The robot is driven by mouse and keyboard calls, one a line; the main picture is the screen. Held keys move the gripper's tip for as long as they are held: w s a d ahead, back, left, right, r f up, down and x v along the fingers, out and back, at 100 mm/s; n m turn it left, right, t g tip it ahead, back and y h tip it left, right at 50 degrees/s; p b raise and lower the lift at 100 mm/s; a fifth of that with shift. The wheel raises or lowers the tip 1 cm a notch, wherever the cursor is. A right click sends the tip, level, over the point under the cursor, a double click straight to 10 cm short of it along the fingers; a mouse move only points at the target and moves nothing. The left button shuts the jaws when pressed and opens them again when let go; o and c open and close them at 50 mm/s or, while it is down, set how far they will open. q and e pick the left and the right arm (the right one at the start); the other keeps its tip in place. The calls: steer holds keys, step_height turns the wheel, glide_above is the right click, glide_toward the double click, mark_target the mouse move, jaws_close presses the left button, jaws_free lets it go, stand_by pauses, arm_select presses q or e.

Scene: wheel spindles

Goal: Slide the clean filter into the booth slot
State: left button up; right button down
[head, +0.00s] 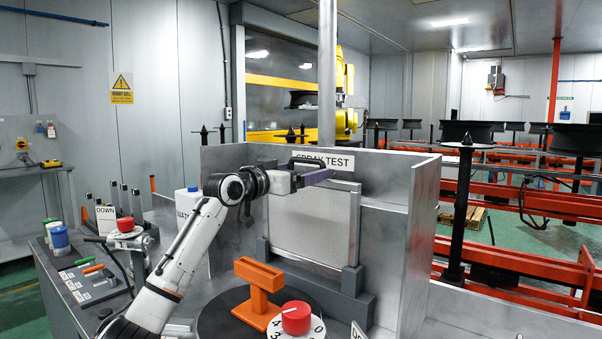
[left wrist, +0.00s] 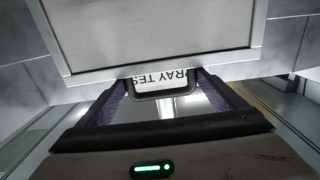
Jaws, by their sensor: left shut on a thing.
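The clean filter (head: 312,225), a pale panel with a light metal frame, stands upright inside the grey booth (head: 424,215). Its lower part lies between the grey posts of the slot (head: 352,281); I cannot tell how deep it sits. My left gripper (head: 308,176) is at the filter's top edge, shut on its black handle. In the left wrist view, the handle (left wrist: 166,94) lies between the fingers and the filter face (left wrist: 150,30) fills the top. My right gripper is not in view.
The SPRAY TEST sign (head: 322,161) is on the booth's back wall behind the handle. An orange stand (head: 258,284) and a red knob (head: 296,318) are in front of the slot. A bench with bottles and buttons (head: 80,260) is at left; rack rails are at right.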

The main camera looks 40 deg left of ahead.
arm_select(q)
steer(key=shift+r, duration=0.15)
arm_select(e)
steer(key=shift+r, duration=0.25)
